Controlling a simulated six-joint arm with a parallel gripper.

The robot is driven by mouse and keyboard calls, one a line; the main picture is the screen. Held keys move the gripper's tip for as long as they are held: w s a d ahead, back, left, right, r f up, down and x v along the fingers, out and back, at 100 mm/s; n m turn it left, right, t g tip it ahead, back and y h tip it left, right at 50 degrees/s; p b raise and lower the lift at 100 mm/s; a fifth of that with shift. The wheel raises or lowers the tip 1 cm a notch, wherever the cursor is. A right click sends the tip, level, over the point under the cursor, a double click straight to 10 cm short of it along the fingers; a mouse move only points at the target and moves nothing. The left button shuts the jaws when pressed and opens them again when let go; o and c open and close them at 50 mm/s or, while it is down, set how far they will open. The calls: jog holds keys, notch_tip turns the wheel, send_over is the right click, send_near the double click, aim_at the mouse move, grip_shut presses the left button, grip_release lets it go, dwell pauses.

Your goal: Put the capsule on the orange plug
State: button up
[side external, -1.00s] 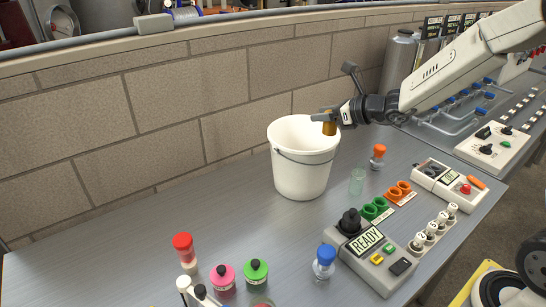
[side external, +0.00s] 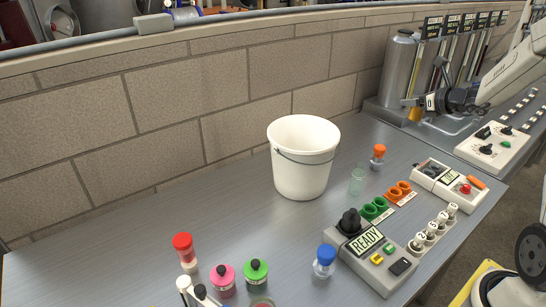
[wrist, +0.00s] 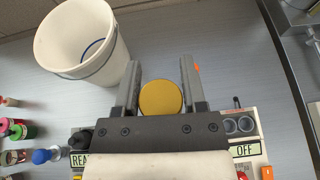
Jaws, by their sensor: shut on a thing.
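My gripper (side external: 412,104) is shut on the gold capsule (side external: 415,114), held in the air at the right, in front of the metal canister. In the wrist view the capsule (wrist: 161,98) shows as a round gold disc between the two fingers of my gripper (wrist: 163,82). The orange plug (side external: 379,150) sits upright on top of a small clear bottle on the bench, left of and lower in the picture than the capsule. In the wrist view only a bit of orange (wrist: 196,68) shows beside the right finger; the rest is hidden.
A white bucket (side external: 302,170) stands left of the plug. A clear glass (side external: 357,180), green rings (side external: 374,208) and orange rings (side external: 398,191) are near it. Control boxes (side external: 450,183) stand to the right, a metal canister (side external: 399,65) behind.

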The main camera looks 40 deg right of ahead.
jog(key=shift+a+f, duration=0.1)
jog(key=shift+f, duration=2.4)
jog(key=w+d+f, duration=0.2)
jog(key=w, duration=0.1)
jog(key=w+d+f, duration=0.2)
jog(key=w+f, duration=0.1)
jog(key=w, duration=0.1)
jog(key=w+d+f, duration=0.2)
jog(key=w+f, duration=0.1)
jog(key=w, duration=0.1)
jog(key=shift+d+f, duration=0.1)
jog(key=shift+f, duration=0.1)
jog(key=shift+w+d+f, duration=0.2)
jog(key=shift+w+f, duration=0.2)
jog(key=shift+f, duration=0.05)
jog(key=shift+w+d+f, duration=0.15)
jog(key=shift+w+f, duration=0.1)
jog(key=shift+f, duration=1.6)
jog(key=shift+f, duration=0.15)
